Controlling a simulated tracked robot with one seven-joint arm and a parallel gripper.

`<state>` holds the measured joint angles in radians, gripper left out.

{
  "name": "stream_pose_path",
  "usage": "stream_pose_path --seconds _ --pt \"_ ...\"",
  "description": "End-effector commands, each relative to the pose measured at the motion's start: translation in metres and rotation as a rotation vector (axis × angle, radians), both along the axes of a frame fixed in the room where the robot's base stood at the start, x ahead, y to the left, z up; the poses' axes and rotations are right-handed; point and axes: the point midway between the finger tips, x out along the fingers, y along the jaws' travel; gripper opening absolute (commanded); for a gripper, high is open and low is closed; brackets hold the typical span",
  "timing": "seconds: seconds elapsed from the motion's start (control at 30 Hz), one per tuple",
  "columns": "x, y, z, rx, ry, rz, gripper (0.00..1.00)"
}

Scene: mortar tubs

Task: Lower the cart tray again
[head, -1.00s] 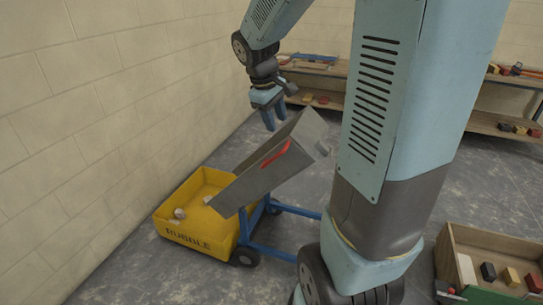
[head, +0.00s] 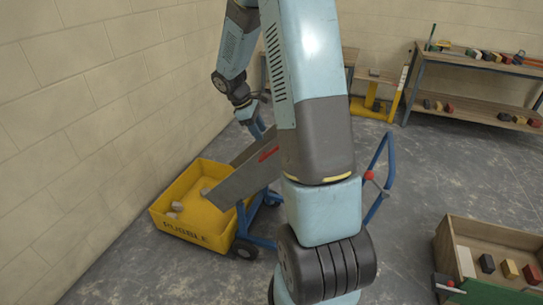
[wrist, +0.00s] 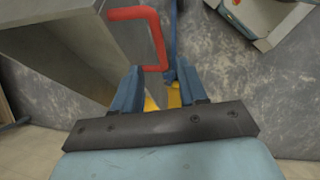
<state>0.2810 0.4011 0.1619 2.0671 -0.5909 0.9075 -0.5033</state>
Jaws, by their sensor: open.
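The grey cart tray (head: 232,187) is tilted, its low end over the yellow rubble bin (head: 185,236) and its raised end toward my arm. A red handle (head: 268,154) is on its side; the wrist view also shows the tray (wrist: 35,50) and the red handle (wrist: 158,45). The blue cart frame (head: 262,242) stands on the floor under it. My gripper (head: 260,130) is open near the tray's raised end. In the wrist view its blue fingers (wrist: 160,88) are apart, and the handle is ahead of them, not between them. My arm hides part of the tray and cart.
A few pale lumps (head: 176,207) lie in the yellow bin. The cart's blue push bar (head: 385,175) stands right of my arm. A wooden box (head: 500,238) with blocks is at right. Shelves (head: 480,105) are at the back; a block wall (head: 90,120) is close on the left.

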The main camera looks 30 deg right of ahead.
Motion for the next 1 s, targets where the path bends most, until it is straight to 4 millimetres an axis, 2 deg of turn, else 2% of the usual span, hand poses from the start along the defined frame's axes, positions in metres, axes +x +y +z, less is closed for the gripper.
stream_pose_path --seconds 0.3,0.6,0.8,1.0 --pt "-0.012 -0.026 -0.048 0.002 0.004 -0.014 0.42" --pt "-0.021 -0.043 -0.094 0.002 0.004 -0.014 0.42" --pt "-0.024 -0.051 -0.112 0.001 0.001 -0.015 0.42" --pt "-0.025 -0.053 -0.117 0.001 0.0 -0.013 0.42"
